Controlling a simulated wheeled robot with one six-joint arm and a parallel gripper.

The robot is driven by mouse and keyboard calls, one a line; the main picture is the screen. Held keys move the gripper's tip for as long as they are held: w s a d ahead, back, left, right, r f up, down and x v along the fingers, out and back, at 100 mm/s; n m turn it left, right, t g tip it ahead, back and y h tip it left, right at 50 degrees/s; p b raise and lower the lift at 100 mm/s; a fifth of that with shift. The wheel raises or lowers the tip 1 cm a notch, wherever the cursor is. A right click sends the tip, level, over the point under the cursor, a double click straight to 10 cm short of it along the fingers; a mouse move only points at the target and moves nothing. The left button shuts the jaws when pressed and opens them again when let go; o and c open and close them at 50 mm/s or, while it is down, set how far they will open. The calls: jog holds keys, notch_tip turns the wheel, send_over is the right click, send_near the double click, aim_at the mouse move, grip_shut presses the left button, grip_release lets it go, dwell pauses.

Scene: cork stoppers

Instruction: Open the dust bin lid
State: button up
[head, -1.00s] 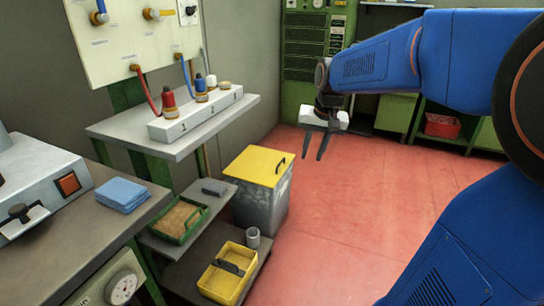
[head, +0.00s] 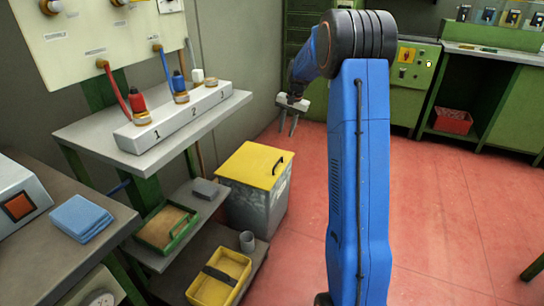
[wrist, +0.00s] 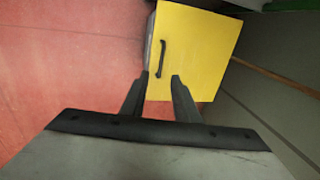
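The dust bin (head: 268,206) is a grey metal box on the red floor, beside the shelf unit. Its yellow lid (head: 252,164) is shut, with a dark handle (head: 279,164) near the right edge. In the wrist view the lid (wrist: 195,50) fills the upper middle, and its handle (wrist: 162,57) stands near the left edge. My gripper (head: 287,124) is above and behind the bin in the head view, fingers pointing down, apart from the lid. In the wrist view my gripper (wrist: 159,78) has its two dark fingers spread, with nothing between them.
Left of the bin stands a shelf unit (head: 165,130) with a numbered block (head: 172,116) on top. Below are a green tray (head: 168,226), a yellow tray (head: 218,278) and a grey cup (head: 247,241). The red floor (head: 440,220) to the right is clear.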

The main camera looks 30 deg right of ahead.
jog(key=w+f, duration=0.1)
jog(key=w, duration=0.1)
send_near(278, 162)
jog(key=f, duration=0.5)
jog(key=w+a+f, duration=0.1)
jog(key=f, duration=0.1)
jog(key=shift+w+f, duration=0.1)
jog(key=shift+f, duration=0.05)
jog(key=shift+c, duration=0.7)
grip_shut()
